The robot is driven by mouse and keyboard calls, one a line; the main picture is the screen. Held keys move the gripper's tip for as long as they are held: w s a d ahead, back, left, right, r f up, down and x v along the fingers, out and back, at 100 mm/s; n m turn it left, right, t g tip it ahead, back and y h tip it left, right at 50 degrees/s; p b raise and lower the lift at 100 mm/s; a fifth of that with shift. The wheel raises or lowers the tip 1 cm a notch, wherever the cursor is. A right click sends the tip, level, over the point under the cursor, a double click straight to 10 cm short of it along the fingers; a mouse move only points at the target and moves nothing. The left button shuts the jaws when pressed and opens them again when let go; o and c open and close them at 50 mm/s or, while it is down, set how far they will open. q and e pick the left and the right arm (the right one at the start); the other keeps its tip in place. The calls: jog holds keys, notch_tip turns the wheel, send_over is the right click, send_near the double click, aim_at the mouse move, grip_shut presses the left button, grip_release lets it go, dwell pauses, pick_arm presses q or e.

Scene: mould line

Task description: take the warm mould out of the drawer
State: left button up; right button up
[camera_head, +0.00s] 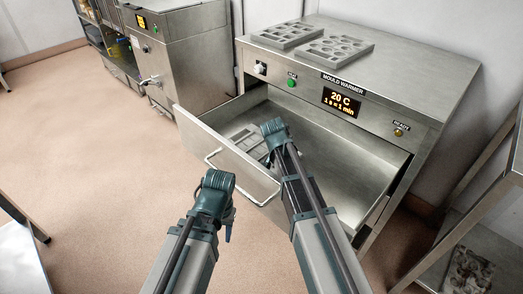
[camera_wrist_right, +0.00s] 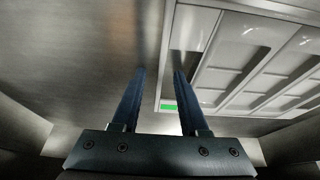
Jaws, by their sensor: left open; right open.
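The mould warmer's drawer (camera_head: 345,190) is pulled open. A grey mould (camera_head: 243,140) lies on its floor at the left end, partly hidden by my right arm. In the right wrist view the mould (camera_wrist_right: 248,62) shows flat rectangular cavities and a green mark near its edge. My right gripper (camera_head: 268,158) is inside the drawer beside the mould. In the right wrist view its open fingers (camera_wrist_right: 160,75) point at the mould's left edge, with nothing held; contact cannot be told. My left gripper (camera_head: 229,230) is outside the drawer, in front of its handle (camera_head: 240,180), open and empty.
Two grey moulds (camera_head: 287,36) (camera_head: 336,50) lie on top of the warmer (camera_head: 420,68). Its display (camera_head: 342,101) reads 20 C, and an amber ready lamp (camera_head: 398,132) sits to the right. A steel machine (camera_head: 185,50) stands at left, a rack (camera_head: 490,200) at right.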

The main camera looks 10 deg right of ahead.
grip_shut()
dwell(1.4)
